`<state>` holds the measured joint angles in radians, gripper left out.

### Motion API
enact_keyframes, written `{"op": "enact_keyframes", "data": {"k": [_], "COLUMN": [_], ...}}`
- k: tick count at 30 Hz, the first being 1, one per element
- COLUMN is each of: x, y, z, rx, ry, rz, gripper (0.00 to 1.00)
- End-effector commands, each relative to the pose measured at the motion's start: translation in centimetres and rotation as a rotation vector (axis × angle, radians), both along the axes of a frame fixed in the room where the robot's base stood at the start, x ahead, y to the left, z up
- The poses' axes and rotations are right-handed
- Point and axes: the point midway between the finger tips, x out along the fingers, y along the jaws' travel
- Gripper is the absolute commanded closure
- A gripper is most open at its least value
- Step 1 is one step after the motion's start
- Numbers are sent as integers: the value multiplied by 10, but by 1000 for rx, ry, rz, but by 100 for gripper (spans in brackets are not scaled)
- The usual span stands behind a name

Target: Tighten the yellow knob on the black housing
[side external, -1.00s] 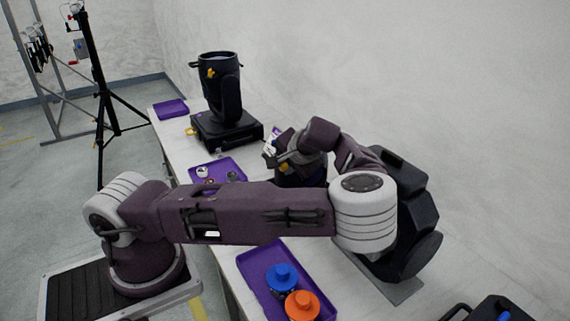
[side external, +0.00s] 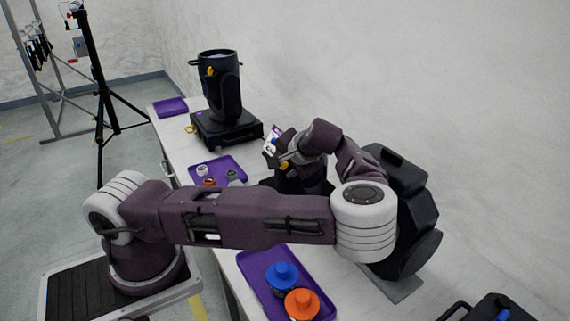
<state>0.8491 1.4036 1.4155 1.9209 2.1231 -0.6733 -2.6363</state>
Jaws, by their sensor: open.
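A black housing (side external: 299,184) stands on the table behind my arm, mostly hidden by my forearm and wrist. My gripper (side external: 279,160) is open at the upper left of this housing. A small yellow piece (side external: 284,164), which looks like the yellow knob, shows right at my gripper; I cannot tell whether the fingers are around it or touching it. Another black housing (side external: 220,88) stands upright on a black base at the back of the table, with a yellow knob (side external: 211,72) on its side, apart from my gripper.
A purple tray (side external: 228,165) with small parts lies left of my gripper. A nearer purple tray (side external: 254,268) holds a blue-capped (side external: 283,275) and an orange-capped container (side external: 302,304). A large black fixture (side external: 412,205) stands at right. A flat purple tray (side external: 171,107) lies at the back.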

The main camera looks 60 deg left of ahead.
Motion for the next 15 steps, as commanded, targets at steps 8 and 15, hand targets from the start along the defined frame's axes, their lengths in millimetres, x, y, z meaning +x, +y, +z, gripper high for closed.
{"op": "enact_keyframes", "data": {"k": [8,15], "x": [-3,-7], "y": [-33,-50], "z": [32,50], "rx": [0,-1], "ry": [-1,0], "rz": [-4,1], "gripper": [57,57]}}
